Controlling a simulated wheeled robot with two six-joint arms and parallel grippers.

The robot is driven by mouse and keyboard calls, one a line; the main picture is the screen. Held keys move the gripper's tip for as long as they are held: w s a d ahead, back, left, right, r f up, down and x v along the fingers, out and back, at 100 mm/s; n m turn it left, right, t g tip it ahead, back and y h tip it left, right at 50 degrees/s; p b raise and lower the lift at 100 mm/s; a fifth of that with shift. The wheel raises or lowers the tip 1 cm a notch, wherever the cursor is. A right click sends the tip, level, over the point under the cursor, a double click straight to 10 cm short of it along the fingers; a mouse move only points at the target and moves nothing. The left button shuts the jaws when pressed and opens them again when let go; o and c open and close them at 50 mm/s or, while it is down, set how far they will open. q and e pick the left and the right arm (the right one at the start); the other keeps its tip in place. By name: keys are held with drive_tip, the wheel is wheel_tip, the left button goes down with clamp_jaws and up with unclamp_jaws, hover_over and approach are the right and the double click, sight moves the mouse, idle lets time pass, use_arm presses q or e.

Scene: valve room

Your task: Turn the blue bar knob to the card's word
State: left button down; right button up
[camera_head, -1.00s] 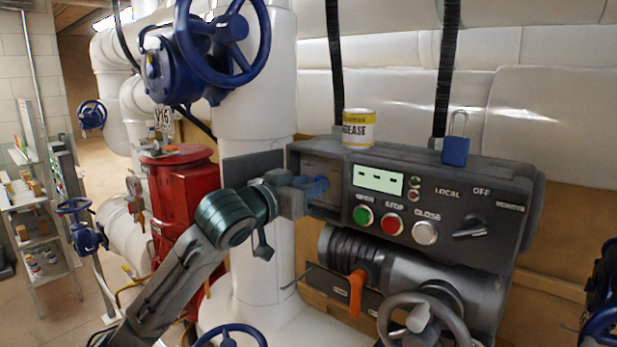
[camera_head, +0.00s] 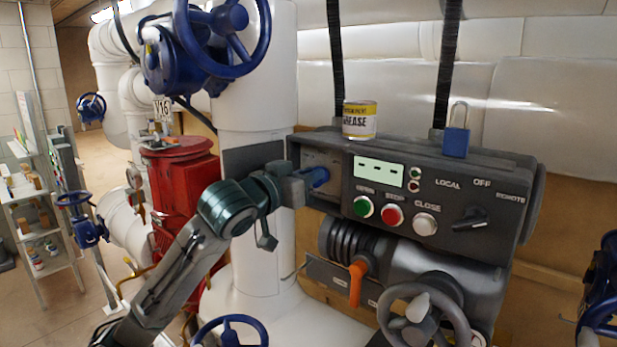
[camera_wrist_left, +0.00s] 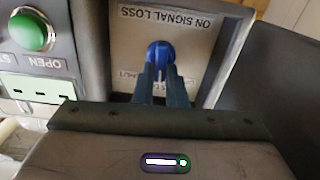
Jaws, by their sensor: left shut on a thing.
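The blue bar knob (camera_head: 316,177) is set in a recessed panel at the left end of the dark control box (camera_head: 415,240). In the left wrist view the knob (camera_wrist_left: 160,52) sits on a pale plate (camera_wrist_left: 205,50) lettered "ON SIGNAL LOSS". Part of another word, ending in "HUT", shows below the knob; the rest is hidden by my fingers. My left gripper (camera_head: 303,184) reaches in from the left and is shut on the knob; its fingers also show in the left wrist view (camera_wrist_left: 162,85). I cannot read a card with a word. My right gripper is not in view.
A grease can (camera_head: 359,120) and a blue padlock (camera_head: 456,142) are on top of the box. Green, red and white buttons, a black selector (camera_head: 470,218) and an orange lever (camera_head: 357,282) are to the right. A large blue handwheel (camera_head: 222,40) hangs above.

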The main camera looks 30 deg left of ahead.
use_arm(q)
drive_tip(key=n+b, duration=0.1)
drive_tip(key=n, duration=0.2)
drive_tip(key=n+b, duration=0.2)
drive_tip(key=n, duration=0.2)
drive_tip(key=n+b, duration=0.2)
drive_tip(key=n, duration=0.2)
drive_tip(key=shift+a+f, duration=0.25)
drive_tip(key=shift+a, duration=0.15)
idle(0.3)
drive_tip(key=c, duration=1.5)
unclamp_jaws()
drive_tip(key=shift+s+a+b, duration=0.15)
drive_tip(key=shift+s+b, duration=1.2)
drive_tip(key=shift+s, duration=0.45)
drive_tip(key=shift+s+a+b, duration=0.15)
drive_tip(key=shift+s+b, duration=1.2)
drive_tip(key=shift+s, duration=0.45)
drive_tip(key=shift+s+a+b, duration=0.15)
drive_tip(key=shift+s+b, duration=1.2)
drive_tip(key=shift+s, duration=0.45)
